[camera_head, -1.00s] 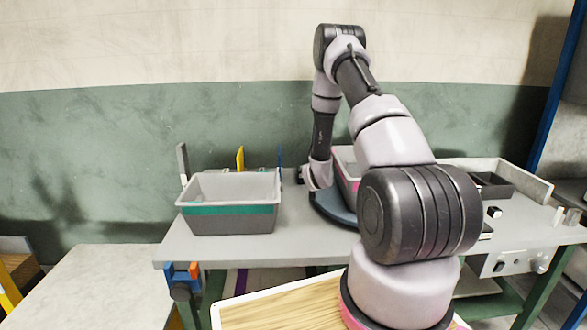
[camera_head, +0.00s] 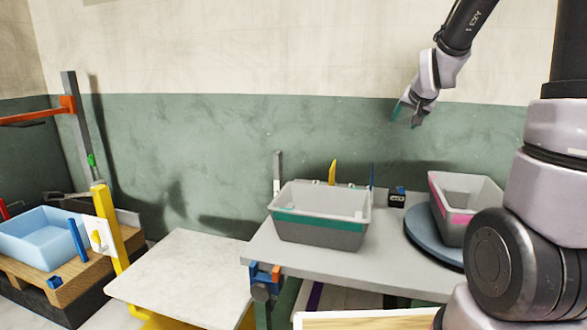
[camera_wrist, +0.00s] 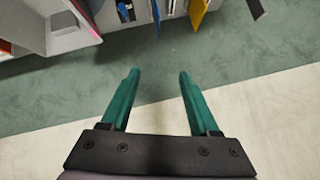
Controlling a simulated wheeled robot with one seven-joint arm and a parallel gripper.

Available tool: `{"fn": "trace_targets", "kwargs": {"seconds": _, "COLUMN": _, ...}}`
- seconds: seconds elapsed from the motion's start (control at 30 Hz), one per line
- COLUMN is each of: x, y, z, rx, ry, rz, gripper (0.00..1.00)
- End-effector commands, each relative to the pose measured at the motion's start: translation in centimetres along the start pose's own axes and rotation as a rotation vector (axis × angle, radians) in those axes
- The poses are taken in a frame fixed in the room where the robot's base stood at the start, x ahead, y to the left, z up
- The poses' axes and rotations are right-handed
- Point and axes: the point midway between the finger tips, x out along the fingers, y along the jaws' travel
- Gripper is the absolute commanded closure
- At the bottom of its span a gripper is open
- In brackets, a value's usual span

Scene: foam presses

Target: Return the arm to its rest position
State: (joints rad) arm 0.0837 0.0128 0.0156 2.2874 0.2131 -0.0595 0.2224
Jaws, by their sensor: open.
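My gripper (camera_head: 405,115) hangs in the air at the upper right of the head view, above the table and in front of the wall. Its two green fingers show in the wrist view (camera_wrist: 157,95), spread apart with nothing between them. My arm reaches in from the right side of the head view. The wrist view looks past the fingers at the green and cream wall, with the table's items along its top edge.
A grey bin with a green band (camera_head: 318,232) stands on the grey table (camera_head: 375,270). A pink-marked bin (camera_head: 462,190) sits on a round dark turntable (camera_head: 425,240). A blue tray (camera_head: 40,243) lies on a pallet at left. A pale bench (camera_head: 180,275) stands between.

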Motion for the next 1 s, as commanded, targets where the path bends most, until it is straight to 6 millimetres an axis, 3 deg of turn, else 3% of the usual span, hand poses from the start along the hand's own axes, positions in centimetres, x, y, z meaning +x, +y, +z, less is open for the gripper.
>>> {"fn": "trace_targets", "kwargs": {"seconds": 0.03, "x": -2.8, "y": -0.6, "z": 0.2, "rx": -0.001, "ry": -0.016, "rz": -0.012, "gripper": 0.38}}
{"fn": "trace_targets", "kwargs": {"seconds": 0.3, "x": -15.7, "y": -1.4, "z": 5.3, "rx": -0.009, "ry": -0.171, "rz": -0.053, "gripper": 0.38}}
{"fn": "trace_targets", "kwargs": {"seconds": 0.5, "x": -23.2, "y": -0.7, "z": 10.3, "rx": -0.018, "ry": -0.274, "rz": -0.081, "gripper": 0.38}}
{"fn": "trace_targets", "kwargs": {"seconds": 0.7, "x": -26.7, "y": 0.0, "z": 13.3, "rx": -0.021, "ry": -0.332, "rz": -0.094, "gripper": 0.38}}
{"fn": "trace_targets", "kwargs": {"seconds": 1.0, "x": -27.1, "y": 0.1, "z": 13.8, "rx": -0.021, "ry": -0.341, "rz": -0.096, "gripper": 0.38}}
